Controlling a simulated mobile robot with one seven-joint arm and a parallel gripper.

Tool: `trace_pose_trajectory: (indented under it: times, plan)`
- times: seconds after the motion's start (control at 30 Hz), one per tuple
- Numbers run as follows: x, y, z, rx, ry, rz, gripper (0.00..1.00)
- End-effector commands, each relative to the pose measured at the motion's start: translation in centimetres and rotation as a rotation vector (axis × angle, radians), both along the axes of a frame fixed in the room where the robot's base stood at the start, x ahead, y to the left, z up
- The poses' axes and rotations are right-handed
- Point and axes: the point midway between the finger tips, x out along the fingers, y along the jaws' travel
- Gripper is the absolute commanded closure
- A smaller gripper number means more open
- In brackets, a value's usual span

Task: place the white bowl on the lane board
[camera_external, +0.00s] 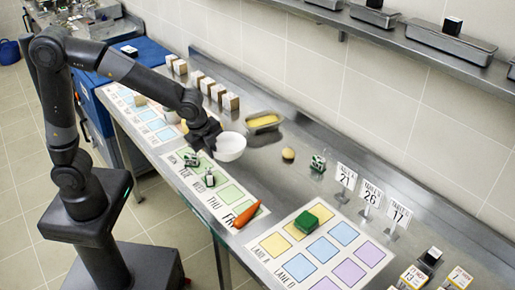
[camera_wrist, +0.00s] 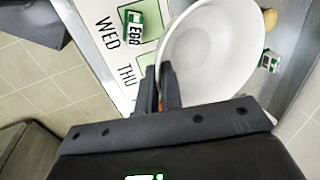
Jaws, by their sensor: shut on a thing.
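The white bowl (camera_external: 231,148) is at the middle of the steel counter, beside the weekday board, and looks upright. My gripper (camera_external: 207,147) is at the bowl's left side. In the wrist view my gripper's fingers (camera_wrist: 158,92) are closed over the near rim of the bowl (camera_wrist: 210,50). I cannot tell whether the bowl's base touches the counter. The lane board (camera_external: 299,248), with yellow, blue and purple squares, lies at the lower right of the external view. A green block (camera_external: 315,214) sits on its far yellow square.
The weekday board (camera_external: 212,201) bears a carrot (camera_external: 246,215) and small green-and-white packs, one marked EGG (camera_wrist: 133,27). A yellow-filled tray (camera_external: 263,122), a round tan item (camera_external: 288,154) and another pack (camera_external: 318,163) stand behind. Number signs (camera_external: 371,195) stand beyond the lane board.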

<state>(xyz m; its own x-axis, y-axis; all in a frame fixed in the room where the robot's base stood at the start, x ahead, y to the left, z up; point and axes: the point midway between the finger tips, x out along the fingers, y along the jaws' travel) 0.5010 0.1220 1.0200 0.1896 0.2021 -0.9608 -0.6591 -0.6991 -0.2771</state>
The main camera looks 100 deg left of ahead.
Motion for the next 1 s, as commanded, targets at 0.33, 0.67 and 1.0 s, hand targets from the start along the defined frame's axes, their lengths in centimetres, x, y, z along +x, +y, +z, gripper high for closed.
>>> trace_pose_trajectory:
  times: [0.33,0.67,1.0]
  plan:
    - [10.3,-10.4,0.8,0.023,-0.012,-0.310,1.00]
    - [18.0,-26.3,0.7,0.031,-0.035,-0.652,1.00]
    - [20.1,-35.6,0.2,0.029,-0.050,-0.828,1.00]
